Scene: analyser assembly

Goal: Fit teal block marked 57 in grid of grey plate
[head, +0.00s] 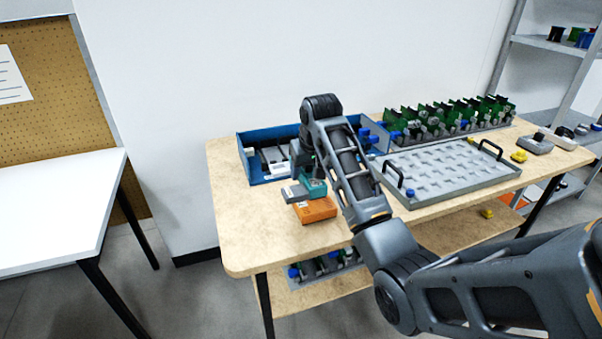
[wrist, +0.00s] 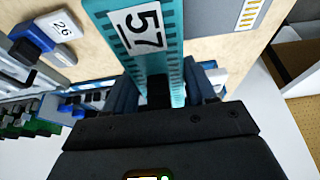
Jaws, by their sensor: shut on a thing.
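The teal block marked 57 (wrist: 140,35) fills the top middle of the wrist view, with its label facing the camera. My gripper (wrist: 158,92) is shut on the teal block. In the head view the teal block (head: 315,188) shows at the gripper, over the left part of the table beside an orange block (head: 316,211). I cannot tell whether the teal block touches the table. The grey plate (head: 445,168), with a grid of recesses and black handles, lies to the right, apart from the block. My arm hides part of its left side.
A blue bin (head: 246,165) with parts stands behind the gripper. A row of green and grey parts (head: 450,115) stands behind the plate. Small grey and yellow parts (head: 519,156) lie at the right end. The table's front left (head: 250,240) is bare.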

